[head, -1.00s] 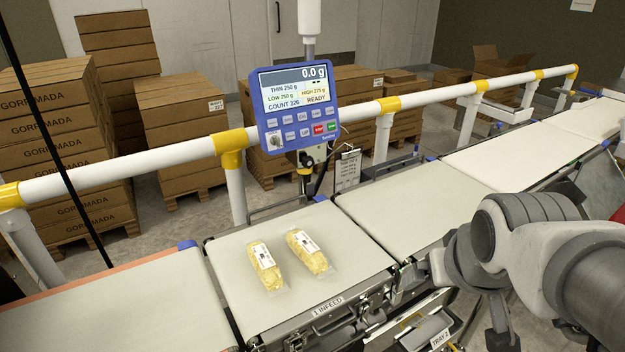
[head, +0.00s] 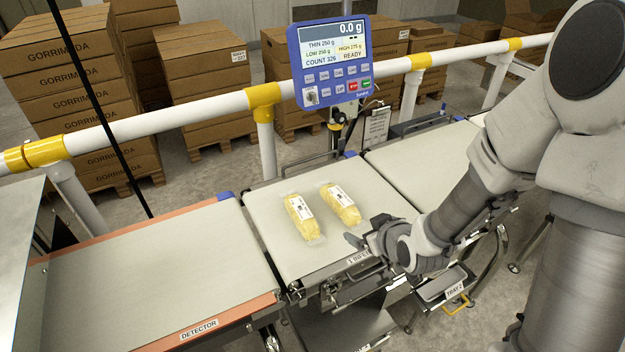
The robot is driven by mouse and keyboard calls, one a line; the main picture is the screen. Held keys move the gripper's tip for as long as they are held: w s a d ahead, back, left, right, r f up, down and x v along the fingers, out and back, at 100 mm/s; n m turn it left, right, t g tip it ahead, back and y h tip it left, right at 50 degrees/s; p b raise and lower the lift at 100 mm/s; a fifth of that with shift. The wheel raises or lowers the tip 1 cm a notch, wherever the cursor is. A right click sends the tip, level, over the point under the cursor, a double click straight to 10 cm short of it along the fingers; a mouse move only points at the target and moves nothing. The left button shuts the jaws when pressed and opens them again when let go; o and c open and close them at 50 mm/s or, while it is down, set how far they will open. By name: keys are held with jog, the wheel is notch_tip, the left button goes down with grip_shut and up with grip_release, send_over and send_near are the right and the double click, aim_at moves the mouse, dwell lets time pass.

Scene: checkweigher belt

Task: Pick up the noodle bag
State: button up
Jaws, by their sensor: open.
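Two yellow noodle bags in clear wrap with white labels lie on the infeed belt (head: 272,203) in the head view. The left noodle bag (head: 301,217) and the right noodle bag (head: 341,204) lie side by side with a small gap. The frames do not show which one the task means. My gripper (head: 366,236) is at the front right edge of this belt, just right of and nearer than the bags. It is open and apart from both bags. My wrist partly hides the belt's front right corner.
A blue display panel (head: 330,62) hangs at a white rail with yellow joints (head: 195,112) behind the belt. The detector belt (head: 150,277) lies left, another belt (head: 418,165) right. A tray labelled TRAY 2 (head: 443,285) sits low in front. Stacked cartons (head: 75,90) stand behind.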

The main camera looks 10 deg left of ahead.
aim_at(303, 215)
jog(key=a+f+y, duration=0.1)
jog(key=a, duration=0.2)
jog(key=a+f+t+y, duration=0.1)
jog(key=a+f, duration=0.1)
jog(key=a+f+t+y+b, duration=0.1)
jog(key=a+f, duration=0.1)
jog(key=a, duration=0.1)
jog(key=shift+s+a+f+y, duration=0.1)
jog(key=shift+s+a+y, duration=0.2)
jog(key=shift+y, duration=0.1)
jog(key=b, duration=0.2)
jog(key=w+b, duration=0.1)
jog(key=b, duration=0.2)
jog(key=shift+w+a+f+b, duration=0.15)
jog(key=shift+a+b, duration=0.15)
jog(key=shift+b, duration=0.05)
jog(key=b, duration=0.4)
jog(key=shift+w+a+f, duration=0.15)
jog(key=shift+a+f, duration=0.1)
jog(key=x, duration=0.8)
jog(key=b+x, duration=0.1)
jog(key=x, duration=0.3)
jog(key=shift+w+a+r, duration=0.2)
jog(key=shift+w, duration=0.05)
grip_shut()
